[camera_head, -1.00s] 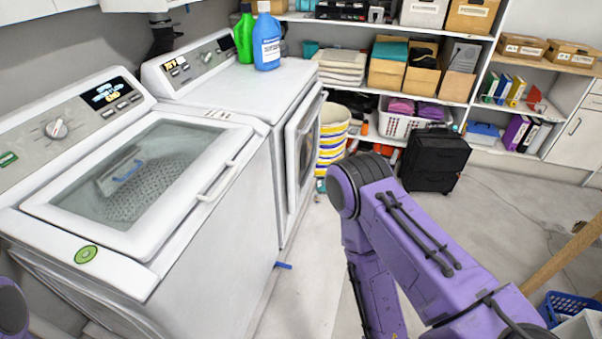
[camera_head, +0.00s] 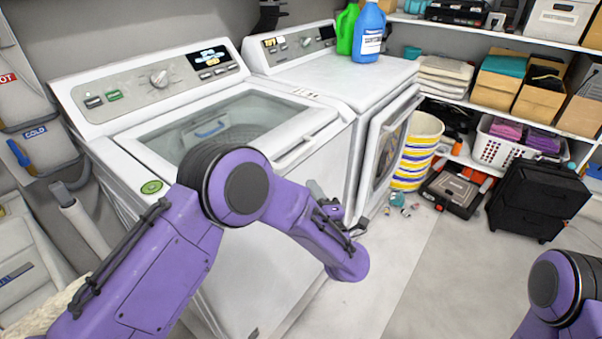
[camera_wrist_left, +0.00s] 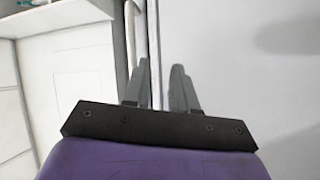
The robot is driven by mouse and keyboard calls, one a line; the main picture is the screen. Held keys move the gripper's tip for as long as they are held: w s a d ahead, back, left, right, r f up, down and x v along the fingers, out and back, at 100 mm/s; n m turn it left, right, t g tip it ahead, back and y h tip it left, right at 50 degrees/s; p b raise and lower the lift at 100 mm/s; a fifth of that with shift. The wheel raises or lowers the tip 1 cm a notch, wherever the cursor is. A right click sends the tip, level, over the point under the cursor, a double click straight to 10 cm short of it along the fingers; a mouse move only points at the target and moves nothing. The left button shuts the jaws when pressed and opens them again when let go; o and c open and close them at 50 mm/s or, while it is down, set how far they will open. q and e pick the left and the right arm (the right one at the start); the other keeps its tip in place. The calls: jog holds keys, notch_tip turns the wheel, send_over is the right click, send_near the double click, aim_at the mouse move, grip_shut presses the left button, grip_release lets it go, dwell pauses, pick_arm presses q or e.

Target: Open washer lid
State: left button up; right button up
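The washer (camera_head: 270,225) is the white top-loader at the left. Its lid (camera_head: 306,160), a glass panel in a white frame with a handle bar along the front, lies shut. My left arm reaches in front of the washer. My left gripper (camera_head: 322,192) is near the washer's front right side, below the lid edge, and partly hidden by my forearm. In the left wrist view, its two grey fingers (camera_wrist_left: 161,68) stand apart with nothing visible held between them, facing white panels. My right gripper is out of view; only a purple part of that arm shows at lower right.
A dryer (camera_head: 385,85) with a front door stands right of the washer, with green and blue bottles (camera_head: 368,32) on top. A striped bin (camera_head: 418,150), a black case (camera_head: 540,200) and shelves lie beyond.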

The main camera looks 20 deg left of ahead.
aim_at(297, 152)
pick_arm(q)
notch_tip(297, 152, up, 4)
jog(key=d+n+g+y, duration=0.2)
jog(key=n+y, duration=0.1)
jog(key=n, duration=0.2)
jog(key=p+x, duration=0.2)
jog(key=x, duration=0.9)
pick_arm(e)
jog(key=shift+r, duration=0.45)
pick_arm(q)
jog(key=shift+d, duration=0.1)
grip_shut()
